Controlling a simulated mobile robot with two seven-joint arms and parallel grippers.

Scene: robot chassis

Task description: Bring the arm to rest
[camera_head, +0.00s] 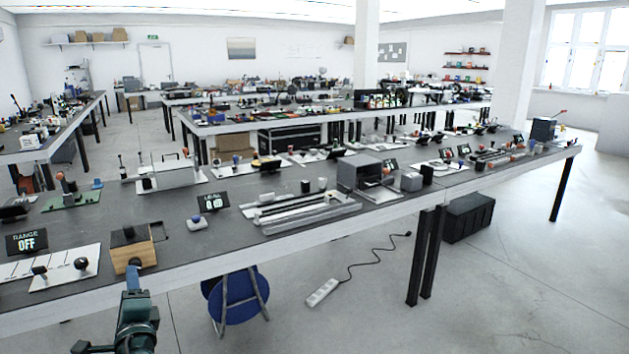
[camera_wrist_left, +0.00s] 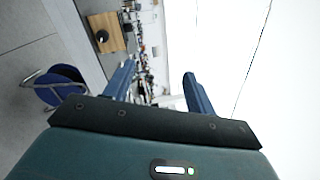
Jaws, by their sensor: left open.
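My left gripper (camera_head: 132,278) shows at the bottom left of the head view, with its teal arm below it. It is in front of the near edge of the long workbench, just below a wooden box with a dark knob (camera_head: 134,250). In the left wrist view the two blue fingers of my left gripper (camera_wrist_left: 160,82) are apart with nothing between them. The same wooden box shows at the top left of the wrist view (camera_wrist_left: 106,33), apart from the fingers. My right gripper is in neither view.
The long workbench (camera_head: 100,284) runs across the view and carries several devices, including a display reading "RANGE OFF" (camera_head: 26,242). A power strip (camera_head: 322,292) lies on the floor. The floor at the right front is clear.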

